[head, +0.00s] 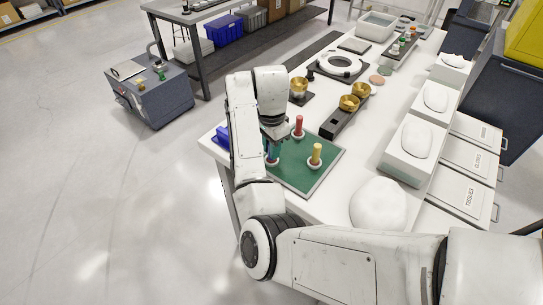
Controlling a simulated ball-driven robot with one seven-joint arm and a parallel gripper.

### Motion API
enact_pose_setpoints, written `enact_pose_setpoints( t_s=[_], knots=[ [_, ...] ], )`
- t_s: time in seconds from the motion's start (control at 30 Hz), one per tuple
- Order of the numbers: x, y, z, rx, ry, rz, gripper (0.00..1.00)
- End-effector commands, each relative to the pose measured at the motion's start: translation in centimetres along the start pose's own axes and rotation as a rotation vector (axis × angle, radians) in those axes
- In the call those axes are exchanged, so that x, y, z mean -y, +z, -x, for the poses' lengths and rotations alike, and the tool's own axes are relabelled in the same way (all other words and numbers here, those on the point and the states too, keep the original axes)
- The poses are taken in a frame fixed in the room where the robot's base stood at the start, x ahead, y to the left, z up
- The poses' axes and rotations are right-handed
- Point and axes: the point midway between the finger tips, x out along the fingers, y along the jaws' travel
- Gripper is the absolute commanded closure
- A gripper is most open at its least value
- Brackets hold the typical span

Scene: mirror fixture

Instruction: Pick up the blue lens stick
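The blue lens stick (272,154) stands in a white round base on a green mat (290,180) at the near left of the white table. Its upper part is hidden by my gripper (274,146). My gripper points down from the dark wrist, directly over or around the blue stick. The fingers are small and partly covered by my arm, so I cannot tell whether they are open or touch the stick. A red stick (299,126) and a yellow stick (316,154) stand upright on the same mat, to the right of my gripper.
A dark tray with brass cups (349,103) lies behind the mat. A white ring fixture (342,64) is further back. White boxes (419,146) line the right side. A white rounded bundle (378,203) is near front. A blue item (222,134) is at the left edge.

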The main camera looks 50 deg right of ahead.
Motion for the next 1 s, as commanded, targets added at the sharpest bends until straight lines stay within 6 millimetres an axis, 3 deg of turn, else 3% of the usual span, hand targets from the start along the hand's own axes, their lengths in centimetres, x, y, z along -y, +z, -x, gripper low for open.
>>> enact_pose_setpoints(
  t_s=[0.2, 0.67, 0.87, 1.0],
  knots=[
    [0.0, 0.0, 0.0, 0.0, 0.0, 0.0, 0.99],
    [0.1, 0.0, 0.6, 0.0, -0.002, -0.001, 1.0],
    [0.2, 0.0, 3.0, 0.0, -0.005, 0.0, 1.0],
    [-1.3, -0.2, 5.7, 0.002, -0.005, -0.001, 1.0]
  ],
)
